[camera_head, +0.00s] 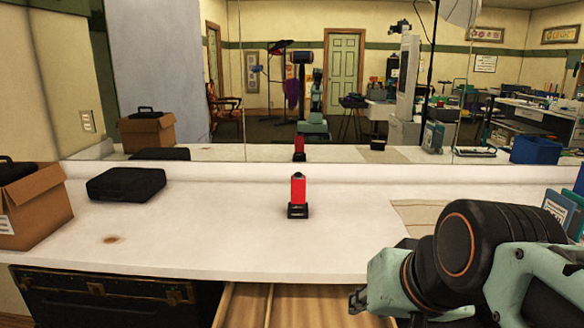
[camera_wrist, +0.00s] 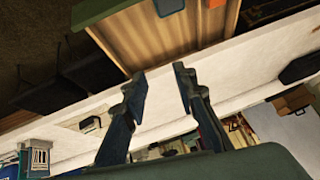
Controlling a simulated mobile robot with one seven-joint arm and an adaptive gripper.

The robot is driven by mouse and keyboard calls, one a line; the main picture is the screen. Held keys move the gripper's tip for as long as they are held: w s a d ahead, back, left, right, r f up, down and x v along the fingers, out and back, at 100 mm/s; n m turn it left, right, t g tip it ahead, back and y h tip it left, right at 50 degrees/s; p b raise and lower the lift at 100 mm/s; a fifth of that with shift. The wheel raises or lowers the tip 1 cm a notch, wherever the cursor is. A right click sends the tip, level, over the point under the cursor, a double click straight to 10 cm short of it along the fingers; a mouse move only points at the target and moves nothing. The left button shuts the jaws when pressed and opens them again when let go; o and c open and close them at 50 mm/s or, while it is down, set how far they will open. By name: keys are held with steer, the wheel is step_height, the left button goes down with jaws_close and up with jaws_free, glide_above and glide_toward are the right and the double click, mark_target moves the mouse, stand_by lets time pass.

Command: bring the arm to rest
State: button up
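My gripper (camera_wrist: 161,83) is open in the wrist view, with its two dark fingers apart and nothing between them. The white counter (camera_wrist: 225,80) and a wooden-slatted surface (camera_wrist: 165,35) lie beyond the fingers. In the head view my arm reaches in from the lower right, in front of the counter (camera_head: 215,225). A dark fingertip shows at the arm's left end; the rest of the gripper is hidden there. A red cylinder on a black base (camera_head: 298,190) stands upright on the counter, apart from my arm.
A black case (camera_head: 126,184) and a cardboard box (camera_head: 35,208) stand at the left. A dark trunk (camera_head: 100,298) and wooden slats (camera_head: 290,305) lie below the counter's front edge. A beige cloth (camera_head: 415,213) lies behind my arm. A mirror (camera_head: 350,80) backs the counter.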

steer(key=s+d+f+n+g+h, duration=0.1)
steer(key=s+f+g, duration=0.1)
steer(key=s+f, duration=0.3)
step_height(320, 180, up, 24)
steer(key=w+p, duration=0.1)
steer(key=p, duration=2.2)
steer(key=shift+a, duration=0.2)
steer(key=shift+w, duration=0.1)
